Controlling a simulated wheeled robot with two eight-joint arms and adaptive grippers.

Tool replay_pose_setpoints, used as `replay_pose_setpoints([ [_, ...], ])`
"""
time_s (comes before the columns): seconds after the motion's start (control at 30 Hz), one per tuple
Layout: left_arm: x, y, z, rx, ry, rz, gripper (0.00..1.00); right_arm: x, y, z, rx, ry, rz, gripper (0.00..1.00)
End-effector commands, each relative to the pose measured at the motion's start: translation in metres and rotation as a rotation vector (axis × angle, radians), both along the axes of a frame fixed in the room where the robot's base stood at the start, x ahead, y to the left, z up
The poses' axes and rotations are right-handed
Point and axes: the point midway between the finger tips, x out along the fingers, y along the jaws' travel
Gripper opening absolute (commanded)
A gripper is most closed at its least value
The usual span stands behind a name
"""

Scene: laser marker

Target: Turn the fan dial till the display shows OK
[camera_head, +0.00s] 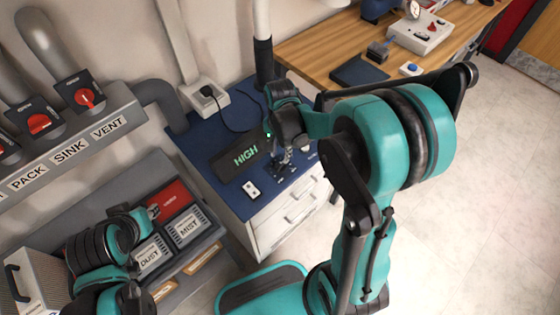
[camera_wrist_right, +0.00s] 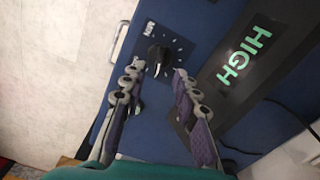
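The display (camera_head: 245,155) on the blue cabinet top reads HIGH in green letters; it also shows in the right wrist view (camera_wrist_right: 244,57). The fan dial is a black knob (camera_wrist_right: 159,56) with a pale pointer mark, on a dark marked plate beside the display. My right gripper (camera_wrist_right: 158,72) is open above the cabinet top, its fingertips close to the dial on either side. Contact cannot be told. In the head view my right gripper (camera_head: 287,155) largely covers the dial. My left gripper (camera_head: 150,213) is over the grey bin unit, its fingers too small to read.
A small white plate with black marks (camera_head: 251,189) lies in front of the display. A grey panel with red knobs (camera_head: 85,97) stands at left. Labelled bins (camera_head: 187,229) are below it. A wooden bench (camera_head: 320,45) with a grey control box (camera_head: 420,34) is behind. Floor is free at right.

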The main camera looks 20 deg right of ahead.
Motion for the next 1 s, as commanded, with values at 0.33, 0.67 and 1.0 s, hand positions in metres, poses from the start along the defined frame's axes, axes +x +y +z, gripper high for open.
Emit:
replay_pose_setpoints([
  [0.33,0.000,0.000,-0.023,0.000,0.000,0.000,0.31,0.000,0.000,-0.052,0.000,-0.001,0.002,0.30],
  [0.67,0.000,0.000,-0.024,0.000,0.000,0.000,0.31,0.000,0.000,-0.056,0.000,-0.002,0.002,0.30],
  [1.0,0.000,0.000,-0.024,0.000,0.000,0.000,0.31,0.000,0.000,-0.056,0.000,-0.002,0.003,0.00],
])
